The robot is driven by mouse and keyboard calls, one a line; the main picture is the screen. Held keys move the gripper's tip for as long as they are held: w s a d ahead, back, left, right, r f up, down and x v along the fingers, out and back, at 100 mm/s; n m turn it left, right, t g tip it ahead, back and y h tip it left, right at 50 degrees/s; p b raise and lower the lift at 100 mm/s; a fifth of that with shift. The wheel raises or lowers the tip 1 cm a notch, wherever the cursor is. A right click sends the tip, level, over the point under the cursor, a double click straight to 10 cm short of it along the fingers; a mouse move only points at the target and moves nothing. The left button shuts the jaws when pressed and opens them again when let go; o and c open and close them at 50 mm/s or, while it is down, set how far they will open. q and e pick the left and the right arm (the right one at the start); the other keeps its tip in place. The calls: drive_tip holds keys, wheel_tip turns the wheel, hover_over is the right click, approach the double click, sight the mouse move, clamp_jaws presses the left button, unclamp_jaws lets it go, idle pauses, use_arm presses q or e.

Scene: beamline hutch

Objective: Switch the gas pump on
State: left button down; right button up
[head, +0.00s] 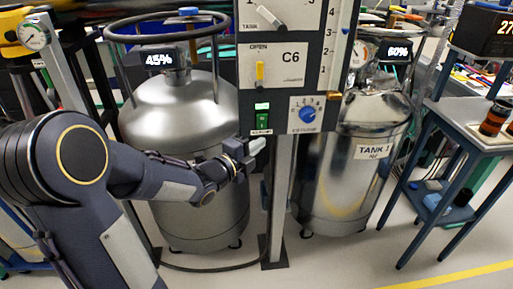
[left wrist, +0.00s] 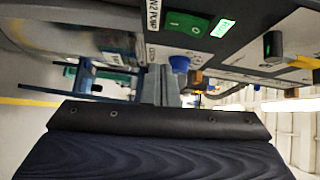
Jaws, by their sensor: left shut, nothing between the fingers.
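The pump switch (head: 262,122) is a green rocker on the grey control panel (head: 275,77), under a small lit green indicator (head: 262,105). In the left wrist view the green rocker (left wrist: 187,23) is at the top, near a label ending in "PUMP" (left wrist: 153,12) and the lit indicator (left wrist: 222,28). The indicator's text is too small to read. My left gripper (head: 257,146) is shut and empty, just below the switch; its grey fingers also show in the left wrist view (left wrist: 165,84). I cannot tell whether they touch the panel. My right gripper is not in view.
A blue knob (head: 307,111) sits right of the switch and a yellow lever (head: 260,72) above it. Silver tanks stand behind the panel post, on the left (head: 190,115) and right (head: 345,165). A blue-framed table (head: 462,118) stands at the right.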

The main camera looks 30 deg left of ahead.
use_arm(q)
drive_tip(key=v, duration=0.8)
drive_tip(key=shift+s+a+f, duration=0.25)
drive_tip(key=shift+s+f, duration=0.1)
drive_tip(key=shift+f, duration=0.35)
drive_tip(key=s+d+f+n+g, duration=0.3)
drive_tip(key=s+d+n+g, duration=0.15)
drive_tip(key=s+n, duration=0.5)
drive_tip(key=s+d+f+n+g, duration=0.2)
drive_tip(key=s+d+n+g, duration=0.2)
drive_tip(key=s+n+g, duration=0.5)
wheel_tip(320, 180, up, 16)
drive_tip(key=d+n+t+p, duration=0.1)
drive_tip(key=n+t+p, duration=0.1)
drive_tip(key=p, duration=1.3)
drive_tip(key=shift+s+d+f+n, duration=0.2)
drive_tip(key=shift+s+f+n, duration=0.05)
drive_tip(key=shift+n, duration=0.1)
